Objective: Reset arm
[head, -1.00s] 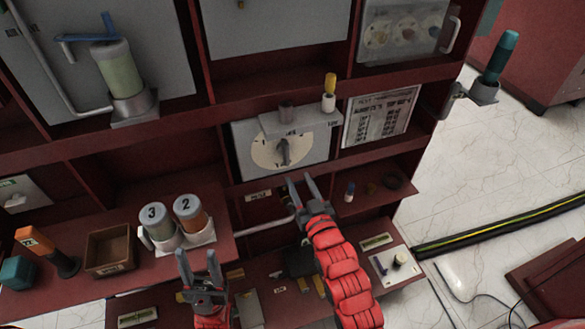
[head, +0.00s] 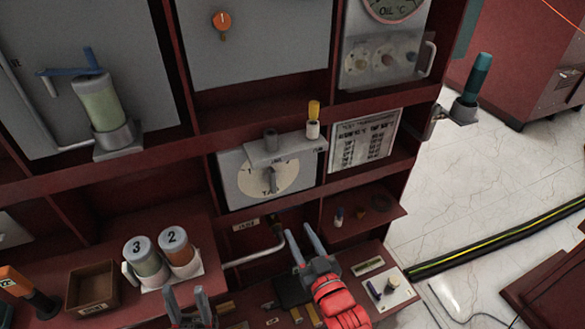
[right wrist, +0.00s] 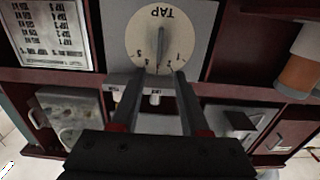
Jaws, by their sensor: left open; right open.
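My right gripper (head: 304,240) is open and empty in the head view, below the tap dial (head: 268,177) and in front of the lower shelves. The right wrist view shows its two spread fingers (right wrist: 157,82) with nothing between them, and the tap dial (right wrist: 161,38) with its pointer beyond the tips. My left gripper (head: 186,296) is open and empty at the bottom of the head view, below the canisters marked 3 (head: 146,261) and 2 (head: 179,250). Its lower part is cut off by the picture edge.
A wooden box (head: 93,288) and an orange-handled tool (head: 20,287) are at the lower left. A yellow-topped piece (head: 313,118) stands above the dial. A teal-handled piece (head: 476,82) sits in a side holder. A black-and-yellow cable (head: 490,240) crosses the floor at right.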

